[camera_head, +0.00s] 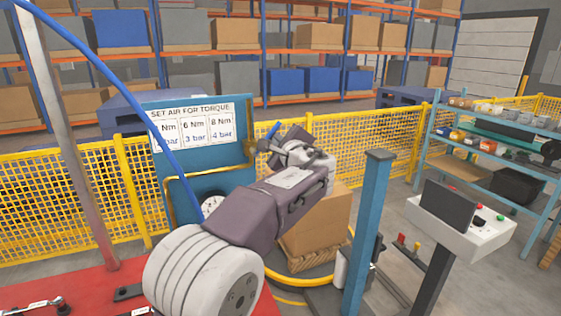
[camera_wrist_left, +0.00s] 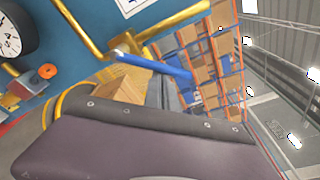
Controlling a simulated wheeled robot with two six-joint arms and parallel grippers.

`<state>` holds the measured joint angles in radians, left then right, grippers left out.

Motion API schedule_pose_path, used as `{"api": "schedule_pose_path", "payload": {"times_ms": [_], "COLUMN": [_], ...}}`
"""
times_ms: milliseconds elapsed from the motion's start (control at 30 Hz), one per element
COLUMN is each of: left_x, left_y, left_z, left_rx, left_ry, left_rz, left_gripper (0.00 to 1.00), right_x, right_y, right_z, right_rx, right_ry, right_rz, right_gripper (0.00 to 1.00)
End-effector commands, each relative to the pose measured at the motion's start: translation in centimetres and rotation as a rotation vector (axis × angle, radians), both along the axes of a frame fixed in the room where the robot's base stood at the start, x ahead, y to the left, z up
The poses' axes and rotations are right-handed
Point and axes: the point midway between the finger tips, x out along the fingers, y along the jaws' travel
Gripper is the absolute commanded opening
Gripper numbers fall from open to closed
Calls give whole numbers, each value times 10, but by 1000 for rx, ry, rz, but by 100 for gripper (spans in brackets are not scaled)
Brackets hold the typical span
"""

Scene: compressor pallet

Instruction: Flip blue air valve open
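The blue air valve handle (camera_head: 273,130) sticks up and to the right from the pipe fitting at the right edge of the blue panel (camera_head: 160,192). In the left wrist view the blue handle (camera_wrist_left: 150,63) slants away from the yellow pipe (camera_wrist_left: 82,28). My left gripper (camera_head: 268,148) is at the end of the purple-grey arm, close to the handle in the head view. Whether it touches the handle is unclear. Its fingertips are small and partly hidden, and the wrist view does not show them clearly. My right gripper is not in view.
A round gauge (camera_head: 211,206) sits low on the panel, partly behind my arm. A sign (camera_head: 193,125) lists torque and bar values. A cardboard box (camera_head: 318,224) stands behind my arm, and a blue post (camera_head: 366,235) stands to the right. Yellow mesh fencing (camera_head: 62,198) runs behind.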

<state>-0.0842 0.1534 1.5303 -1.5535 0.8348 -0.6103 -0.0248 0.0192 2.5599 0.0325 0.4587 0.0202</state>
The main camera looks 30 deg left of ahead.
Motion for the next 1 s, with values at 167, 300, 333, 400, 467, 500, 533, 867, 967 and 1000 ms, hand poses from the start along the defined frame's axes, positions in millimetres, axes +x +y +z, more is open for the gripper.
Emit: {"api": "schedule_pose_path", "payload": {"times_ms": [167,300,333,400,467,500,533,867,967,1000], "left_x": [-6,-11,-12,-14,-17,-18,-19,-27,-28,-29], "left_y": [5,10,10,12,14,15,16,23,25,25], "left_z": [2,9,10,12,15,16,17,24,25,25], "left_rx": [-109,-193,-211,-251,-281,-303,-317,-434,-456,-462], "left_ry": [-131,-231,-251,-296,-334,-358,-374,-511,-534,-540], "left_rz": [1,3,2,1,1,2,2,2,2,3], "left_gripper": [0,0,0,0,0,0,0,0,0,0], "right_x": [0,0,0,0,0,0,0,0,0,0], "right_y": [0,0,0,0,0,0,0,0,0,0], "right_z": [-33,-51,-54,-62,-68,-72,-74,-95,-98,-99], "right_rx": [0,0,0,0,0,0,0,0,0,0], "right_ry": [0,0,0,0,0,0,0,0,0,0], "right_rz": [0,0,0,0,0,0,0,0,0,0], "right_gripper": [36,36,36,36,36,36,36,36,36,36]}}
